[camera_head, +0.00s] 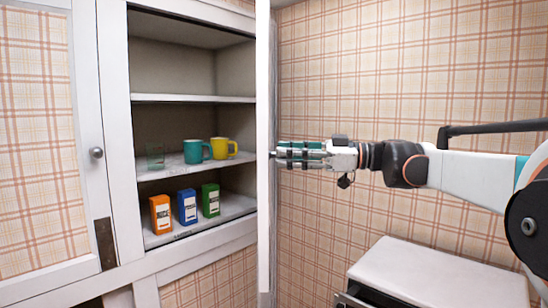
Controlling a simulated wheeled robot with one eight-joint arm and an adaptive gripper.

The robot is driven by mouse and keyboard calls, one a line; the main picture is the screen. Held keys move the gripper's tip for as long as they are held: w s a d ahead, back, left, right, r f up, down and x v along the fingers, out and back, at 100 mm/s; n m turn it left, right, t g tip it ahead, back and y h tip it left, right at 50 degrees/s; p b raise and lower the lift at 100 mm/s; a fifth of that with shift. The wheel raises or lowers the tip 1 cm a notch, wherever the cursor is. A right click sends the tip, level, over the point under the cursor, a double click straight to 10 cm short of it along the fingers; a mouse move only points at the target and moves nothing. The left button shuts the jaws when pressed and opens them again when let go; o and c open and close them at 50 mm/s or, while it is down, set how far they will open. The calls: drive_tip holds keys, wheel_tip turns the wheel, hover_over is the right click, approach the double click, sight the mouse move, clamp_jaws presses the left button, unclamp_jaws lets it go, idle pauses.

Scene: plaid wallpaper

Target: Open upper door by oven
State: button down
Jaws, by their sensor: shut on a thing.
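The upper cupboard door (264,222) stands swung out from its frame and is seen nearly edge-on, with the shelves behind it exposed. My gripper (280,154) is to the right of the door, at the door's outer face. Its fingers are shut on the door's knob, which is mostly hidden between the fingertips. The oven (430,282) appears to be the white-topped unit at the lower right, below my arm; only its top and a bit of its front show.
Inside the cupboard are a glass (155,157), a teal mug (194,151), a yellow mug (223,148), and orange (160,214), blue (187,206) and green (210,200) boxes. A closed neighbouring door (40,130) with a knob is at the left. A plaid wall (400,70) stands behind my arm.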

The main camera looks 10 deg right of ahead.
drive_tip(key=d, duration=0.4)
drive_tip(key=shift+s+r, duration=0.1)
drive_tip(key=shift+r, duration=0.25)
drive_tip(key=c, duration=1.5)
unclamp_jaws()
drive_tip(key=shift+o, duration=1.1)
drive_tip(key=shift+w+f, duration=0.1)
drive_tip(key=shift+w, duration=0.1)
drive_tip(key=v, duration=1.2)
drive_tip(key=shift+f, duration=0.15)
